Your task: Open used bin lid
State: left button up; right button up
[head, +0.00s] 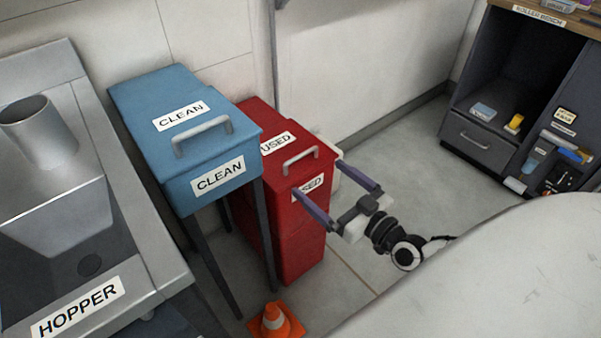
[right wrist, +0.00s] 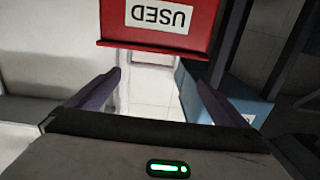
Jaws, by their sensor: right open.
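The red used bin (head: 296,240) stands on the floor beside the blue clean bin. Its red lid (head: 264,125) is down and has a "USED" label on top and a grey bar handle (head: 299,160) near its front edge. My right gripper (head: 332,178) is open and empty in front of the used bin, its purple fingers spread wide and partly covering the front label. In the right wrist view the red bin (right wrist: 118,30) with its "USED" label shows upside down beyond the fingers, apart from them. The handle is not visible there. My left gripper is not in view.
The blue clean bin (head: 225,143) on dark legs stands close to the left of the used bin. A steel hopper unit (head: 120,215) is at far left. An orange cone (head: 275,322) stands on the floor in front. A dark roller bench (head: 490,130) is at right.

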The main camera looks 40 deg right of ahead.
aim_at(301, 156)
jog(key=shift+h, duration=0.3)
jog(key=w+b, duration=0.1)
jog(key=w, duration=0.5)
jog(key=w+b, duration=0.1)
jog(key=w, duration=0.2)
jog(key=shift+w+d+b, duration=0.25)
jog(key=shift+w+b, duration=0.05)
jog(key=shift+w, duration=0.05)
jog(key=shift+w+a+r, duration=0.1)
jog(key=shift+w, duration=0.4)
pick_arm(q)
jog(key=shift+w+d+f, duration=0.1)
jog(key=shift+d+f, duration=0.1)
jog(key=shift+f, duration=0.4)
